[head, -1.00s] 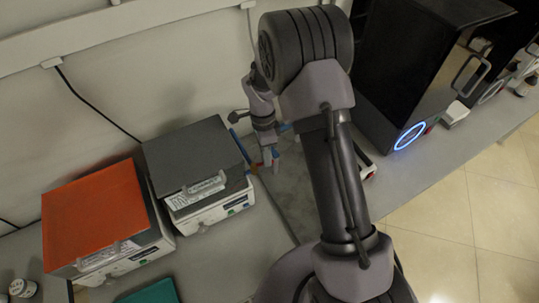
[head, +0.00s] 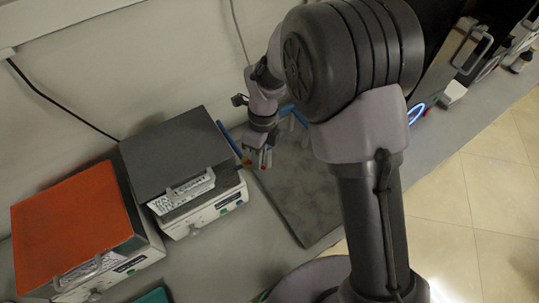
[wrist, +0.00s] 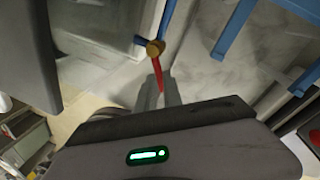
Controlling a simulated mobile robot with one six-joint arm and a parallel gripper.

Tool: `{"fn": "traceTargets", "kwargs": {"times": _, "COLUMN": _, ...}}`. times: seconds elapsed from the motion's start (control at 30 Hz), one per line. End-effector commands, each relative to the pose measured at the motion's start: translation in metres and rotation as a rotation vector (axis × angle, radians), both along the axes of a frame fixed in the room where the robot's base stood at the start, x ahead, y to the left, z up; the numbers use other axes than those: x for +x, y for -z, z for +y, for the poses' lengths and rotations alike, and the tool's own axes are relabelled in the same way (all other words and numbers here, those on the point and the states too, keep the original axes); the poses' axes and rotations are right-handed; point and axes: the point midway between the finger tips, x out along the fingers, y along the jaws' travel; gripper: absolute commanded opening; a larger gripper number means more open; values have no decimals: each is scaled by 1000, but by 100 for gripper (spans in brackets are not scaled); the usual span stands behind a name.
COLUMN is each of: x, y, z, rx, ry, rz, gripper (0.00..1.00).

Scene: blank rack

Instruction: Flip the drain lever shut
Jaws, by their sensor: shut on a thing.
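In the wrist view, the drain lever is a red handle (wrist: 157,71) on a brass-coloured valve (wrist: 154,48) at the end of a blue pipe (wrist: 167,17). My gripper (wrist: 160,90) is at the lower end of the handle, its grey fingers shut on it. The handle's tip shows between the fingers. In the head view, my gripper (head: 258,156) is low beside the right side of a grey-topped instrument. Small red bits show by the fingers there, but the lever is too small and covered to make out.
The grey-topped instrument (head: 170,150) and an orange-topped one (head: 70,225) stand left of my gripper. A dark grey mat (head: 305,190) lies to the right. Blue bars (wrist: 235,32) rise close by in the wrist view. The wall is just behind.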

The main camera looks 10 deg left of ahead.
Motion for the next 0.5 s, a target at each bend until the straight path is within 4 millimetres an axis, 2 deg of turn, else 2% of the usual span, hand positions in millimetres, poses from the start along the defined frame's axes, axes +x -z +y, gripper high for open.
{"fn": "traceTargets", "kwargs": {"times": 0.5, "x": -14, "y": 1, "z": 5, "rx": 1, "ry": 356, "rz": 0, "gripper": 0}}
